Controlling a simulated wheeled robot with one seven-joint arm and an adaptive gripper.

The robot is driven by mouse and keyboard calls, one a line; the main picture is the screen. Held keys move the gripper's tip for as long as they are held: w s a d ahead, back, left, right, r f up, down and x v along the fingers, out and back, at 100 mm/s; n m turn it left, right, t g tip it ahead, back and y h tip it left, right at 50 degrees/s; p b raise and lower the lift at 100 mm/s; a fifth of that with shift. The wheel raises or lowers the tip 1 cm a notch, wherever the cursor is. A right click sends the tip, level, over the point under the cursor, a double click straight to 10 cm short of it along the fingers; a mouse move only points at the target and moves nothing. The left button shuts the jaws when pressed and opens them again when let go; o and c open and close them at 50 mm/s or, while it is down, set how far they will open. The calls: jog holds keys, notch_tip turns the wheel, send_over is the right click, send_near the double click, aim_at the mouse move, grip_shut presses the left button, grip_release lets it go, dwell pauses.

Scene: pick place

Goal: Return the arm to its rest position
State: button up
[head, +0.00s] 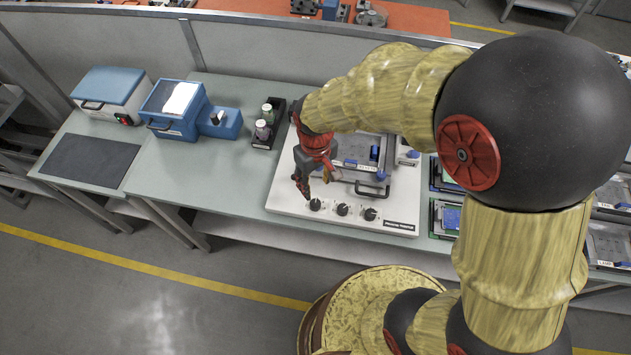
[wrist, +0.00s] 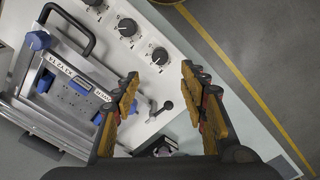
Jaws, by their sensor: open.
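My gripper (head: 318,182) hangs at the end of my bent arm, above the left part of a white machine (head: 286,193) on the workbench. In the wrist view my gripper (wrist: 160,92) is open, with its two orange-padded fingers wide apart and nothing between them. Beneath the fingers the wrist view shows the white panel's front edge, a small black lever (wrist: 160,108) and several black knobs (wrist: 127,27). My arm hides part of the machine and the bench behind it in the head view.
A grey fixture with a black handle (head: 372,190) sits on the machine. To the left are a rack with bottles (head: 262,130), a blue box (head: 172,108) and a blue-lidded unit (head: 112,88). Green circuit boards (head: 446,217) lie to the right.

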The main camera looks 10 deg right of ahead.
jog(key=shift+s, duration=0.1)
jog(key=s+d+r+m+t+b, duration=0.2)
jog(key=s+d+r, duration=0.3)
jog(key=r, duration=0.4)
jog(key=s+d+r+m+t+b, duration=0.2)
jog(key=s+d+r, duration=0.4)
jog(key=r, duration=0.4)
jog(key=shift+s+d+r+m+t+b, duration=0.15)
jog(key=shift+s+d+m+t+b, duration=0.15)
jog(key=shift+d+m+t, duration=0.4)
dwell(0.8)
